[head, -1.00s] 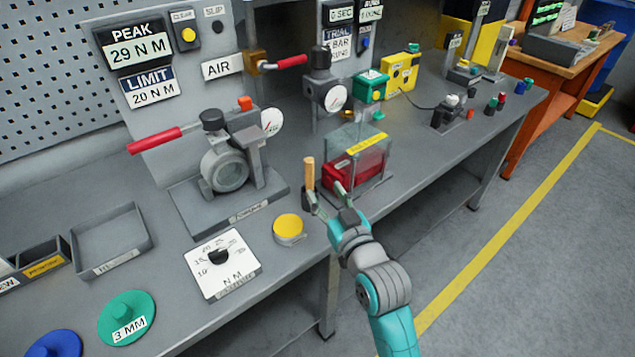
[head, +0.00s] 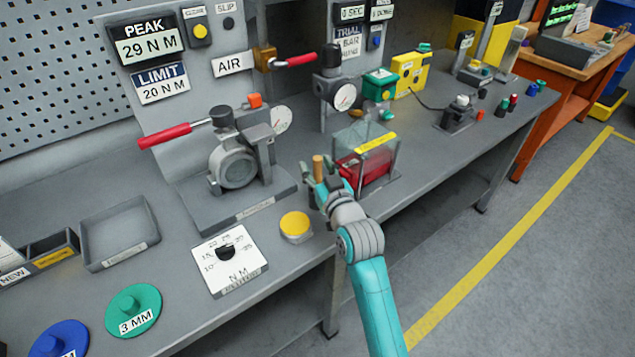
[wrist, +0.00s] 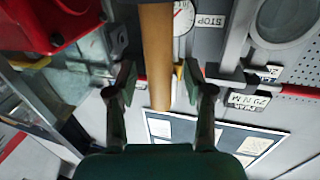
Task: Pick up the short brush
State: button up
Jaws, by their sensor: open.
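The short brush shows as an upright tan wooden handle (head: 318,168) near the bench's front edge, left of the clear box. In the wrist view the handle (wrist: 157,55) runs down between my fingers. My gripper (head: 324,186) is at the handle, and its open fingers (wrist: 160,88) stand on either side of it with gaps showing. The brush's lower end is hidden in the head view by my gripper.
A clear box with a red block (head: 365,168) stands just right of my gripper. A yellow-lidded tin (head: 296,227) and a valve with a red lever (head: 235,165) stand to the left. The floor at right is clear.

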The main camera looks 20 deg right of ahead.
grip_shut()
jog(key=shift+r, duration=0.1)
